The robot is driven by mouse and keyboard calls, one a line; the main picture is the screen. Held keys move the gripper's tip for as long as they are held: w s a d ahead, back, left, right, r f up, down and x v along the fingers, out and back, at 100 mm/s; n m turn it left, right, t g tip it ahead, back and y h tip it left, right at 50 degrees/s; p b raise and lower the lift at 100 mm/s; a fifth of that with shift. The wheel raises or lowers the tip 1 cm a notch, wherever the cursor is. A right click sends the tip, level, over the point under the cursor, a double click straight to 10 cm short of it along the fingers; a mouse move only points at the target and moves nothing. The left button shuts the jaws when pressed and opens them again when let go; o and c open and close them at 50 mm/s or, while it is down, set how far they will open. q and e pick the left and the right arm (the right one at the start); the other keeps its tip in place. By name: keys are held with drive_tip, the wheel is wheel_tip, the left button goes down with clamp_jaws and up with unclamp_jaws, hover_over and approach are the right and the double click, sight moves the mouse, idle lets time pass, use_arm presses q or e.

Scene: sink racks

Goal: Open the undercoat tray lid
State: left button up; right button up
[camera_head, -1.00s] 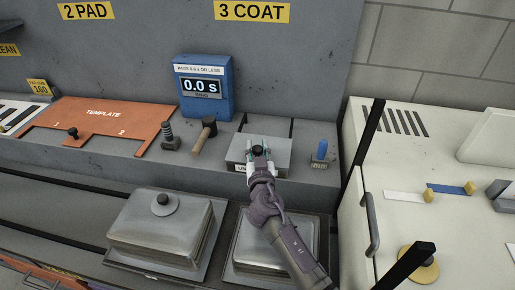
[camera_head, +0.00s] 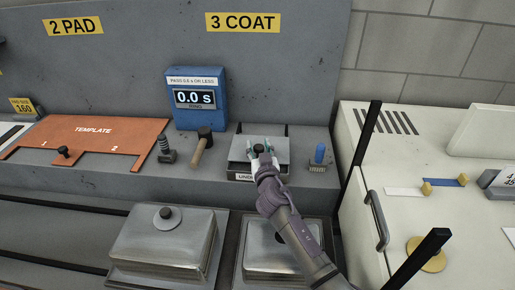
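The undercoat tray (camera_head: 243,177) sits on the grey ledge below the 3 COAT sign, its front label partly hidden by my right arm. Its grey lid (camera_head: 237,152) has a black knob (camera_head: 259,148) on top. A thin dark gap shows between the lid's front edge and the tray, so the lid looks slightly raised. My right gripper (camera_head: 261,151) has its fingers on both sides of the knob and looks shut on it. My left gripper is not in view.
A blue timer (camera_head: 197,100) reading 0.0 s, a mallet (camera_head: 202,147) and a bolt-like piece (camera_head: 166,149) stand left of the tray. A blue-handled brush (camera_head: 319,157) is close on its right. Two metal lidded trays (camera_head: 163,243) lie in front, below the ledge.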

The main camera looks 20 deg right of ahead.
drive_tip(key=shift+o, duration=0.5)
drive_tip(key=shift+s, duration=0.1)
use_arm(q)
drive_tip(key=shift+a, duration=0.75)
use_arm(e)
drive_tip(key=s+a, duration=0.1)
drive_tip(key=s, duration=1.1)
drive_tip(key=shift+a, duration=0.35)
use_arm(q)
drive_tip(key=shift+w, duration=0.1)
use_arm(e)
drive_tip(key=shift+d, duration=0.1)
